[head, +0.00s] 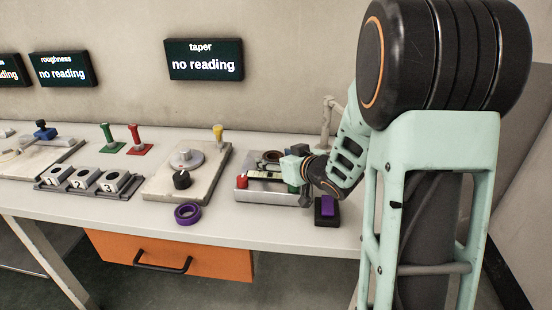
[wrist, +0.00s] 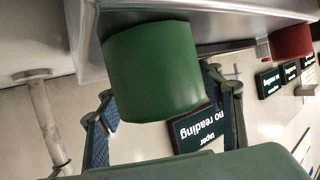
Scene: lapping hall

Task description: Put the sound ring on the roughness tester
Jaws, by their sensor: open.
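A purple ring (head: 187,214) lies flat at the bench's front edge. A second, dark ring (head: 272,156) appears to sit on the right-hand device (head: 242,192); I cannot tell which ring is the sound one. The roughness display (head: 62,69) reads "no reading". A pale device with a blue handle (head: 45,130) stands at the far left, partly cut off; it may be the roughness tester. My gripper (head: 297,170) is open at the right-hand device. In the wrist view its fingers stand on either side of a green cylindrical knob (wrist: 153,70).
The taper display (head: 204,60) reads "no reading" above a device with a black knob (head: 182,180). A numbered rack (head: 88,182) stands left of it. A black block with a purple top (head: 326,207) sits front right.

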